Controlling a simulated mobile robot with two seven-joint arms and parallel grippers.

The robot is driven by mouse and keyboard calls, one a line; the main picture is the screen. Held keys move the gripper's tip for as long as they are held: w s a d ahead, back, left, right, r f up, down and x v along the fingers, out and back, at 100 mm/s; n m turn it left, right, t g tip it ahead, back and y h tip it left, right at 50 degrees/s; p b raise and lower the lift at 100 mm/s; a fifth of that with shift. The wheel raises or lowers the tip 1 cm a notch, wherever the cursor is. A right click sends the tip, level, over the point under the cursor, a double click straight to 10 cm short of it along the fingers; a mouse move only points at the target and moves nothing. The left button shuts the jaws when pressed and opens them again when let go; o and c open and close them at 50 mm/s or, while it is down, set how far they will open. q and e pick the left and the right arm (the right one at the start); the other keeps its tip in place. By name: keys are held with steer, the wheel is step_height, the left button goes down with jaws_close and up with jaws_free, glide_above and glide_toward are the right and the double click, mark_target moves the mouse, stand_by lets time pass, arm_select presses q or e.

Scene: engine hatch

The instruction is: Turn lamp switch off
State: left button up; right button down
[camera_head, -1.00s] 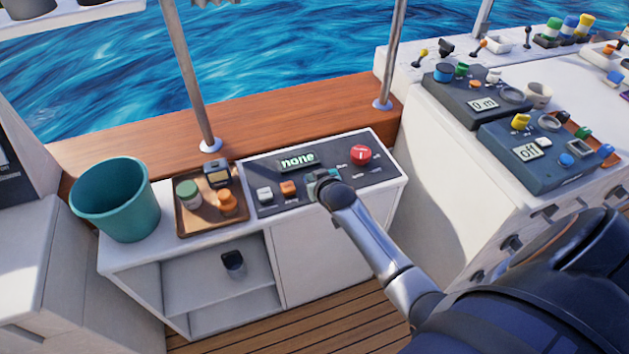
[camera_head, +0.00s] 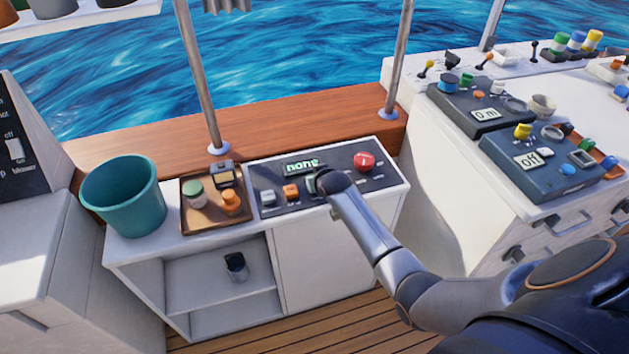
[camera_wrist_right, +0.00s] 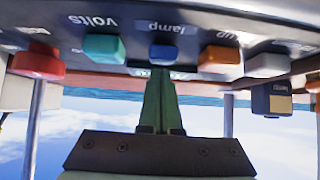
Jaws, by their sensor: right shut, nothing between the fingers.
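The blue lamp switch (camera_wrist_right: 163,52) sits on the dark control panel (camera_head: 268,184), with the word "lamp" beside it in the right wrist view, which is upside down. My right gripper (camera_wrist_right: 158,78) is shut and empty, its green fingertips in line with the blue switch and close to it. Whether they touch cannot be told. In the head view my right gripper (camera_head: 314,182) is over the panel's middle and hides the blue switch. The display (camera_head: 303,165) reads "none". My left gripper is not in view.
A teal volts switch (camera_wrist_right: 104,48) and an orange switch (camera_wrist_right: 220,58) flank the blue one closely. A red knob (camera_head: 364,161) is at the panel's right. A tray (camera_head: 212,226) with small items and a teal bucket (camera_head: 124,196) stand to the left.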

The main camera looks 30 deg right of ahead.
steer(key=shift+r, duration=0.2)
steer(key=r+p, duration=0.4)
steer(key=shift+w+d, duration=0.15)
steer(key=shift+w, duration=0.25)
steer(key=shift+s+r, duration=0.2)
steer(key=shift+r, duration=0.1)
steer(key=s+a+r+p, duration=0.1)
steer(key=s+r, duration=0.4)
steer(key=r, duration=0.2)
steer(key=shift+a+r, duration=0.2)
steer(key=shift+r, duration=0.05)
